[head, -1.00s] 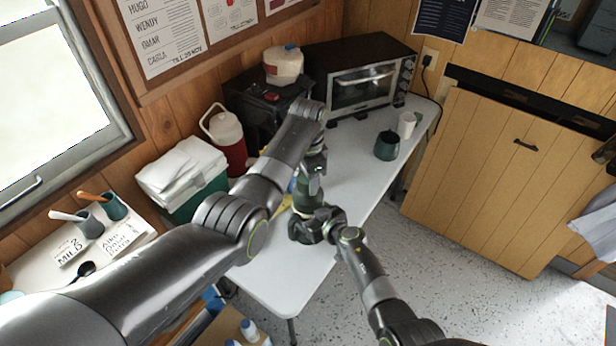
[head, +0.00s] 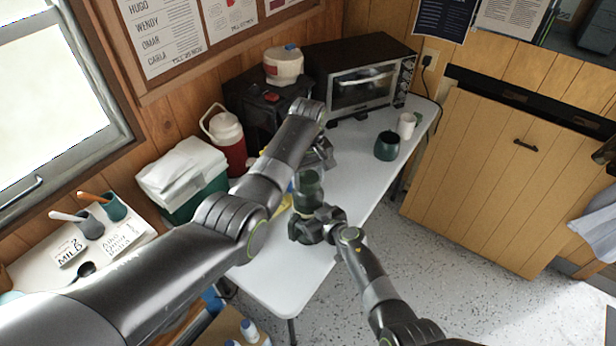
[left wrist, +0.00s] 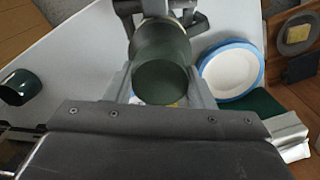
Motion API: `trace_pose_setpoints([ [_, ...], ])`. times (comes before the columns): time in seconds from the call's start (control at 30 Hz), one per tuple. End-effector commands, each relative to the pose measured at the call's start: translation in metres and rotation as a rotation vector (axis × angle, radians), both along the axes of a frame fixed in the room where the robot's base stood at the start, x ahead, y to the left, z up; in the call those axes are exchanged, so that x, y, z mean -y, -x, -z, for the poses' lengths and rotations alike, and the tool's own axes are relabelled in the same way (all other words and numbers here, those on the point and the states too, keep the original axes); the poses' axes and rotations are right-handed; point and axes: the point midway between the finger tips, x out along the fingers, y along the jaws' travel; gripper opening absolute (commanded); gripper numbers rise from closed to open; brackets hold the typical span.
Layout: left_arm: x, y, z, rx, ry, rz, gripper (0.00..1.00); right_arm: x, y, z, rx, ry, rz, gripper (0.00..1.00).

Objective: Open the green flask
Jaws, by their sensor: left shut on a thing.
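The green flask (head: 308,188) stands upright over the near part of the white table. My left gripper (head: 318,158) is at its top from above, shut on the lid. In the left wrist view the round green lid (left wrist: 162,82) sits between the jaws, with a pale band at its far end. My right gripper (head: 318,224) is around the flask lower down, shut on its body. It also shows dark beyond the flask in the left wrist view (left wrist: 155,8). I cannot tell whether there is a gap between lid and body.
A dark green mug (head: 387,146) and a white cup (head: 406,125) stand farther back on the table (head: 352,185). A toaster oven (head: 362,90), a red jug (head: 228,140) and a green cool box (head: 190,190) are behind. A blue-rimmed white plate (left wrist: 232,72) shows in the left wrist view.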

Motion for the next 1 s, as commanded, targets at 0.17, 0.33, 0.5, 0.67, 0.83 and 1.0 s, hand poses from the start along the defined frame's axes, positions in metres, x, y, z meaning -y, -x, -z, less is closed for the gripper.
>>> trace_pose_setpoints([
  [0.17, 0.0005, 0.0002, -0.0002, -0.001, 0.000, -0.280, 0.21, 0.0002, 0.0004, 0.0008, -0.002, 0.001, 0.000, 0.09],
  [0.33, 0.0005, 0.0001, -0.0005, 0.000, 0.001, -0.545, 0.21, 0.0002, 0.0004, 0.0008, -0.002, 0.001, 0.000, 0.09],
  [0.5, 0.0004, -0.0001, -0.0007, 0.000, 0.001, -0.736, 0.21, 0.0001, 0.0005, 0.0008, -0.002, 0.001, 0.000, 0.09],
  [0.67, 0.0004, -0.0002, -0.0007, 0.001, 0.001, -0.760, 0.21, 0.0000, 0.0005, 0.0008, -0.001, 0.001, 0.000, 0.09],
  [0.83, 0.0005, -0.0001, -0.0008, 0.000, 0.001, -0.762, 0.21, 0.0000, 0.0005, 0.0008, -0.001, 0.001, 0.000, 0.09],
  [1.0, 0.0004, -0.0001, -0.0008, 0.000, 0.001, -0.761, 0.21, 0.0000, 0.0005, 0.0008, -0.001, 0.001, 0.000, 0.09],
])
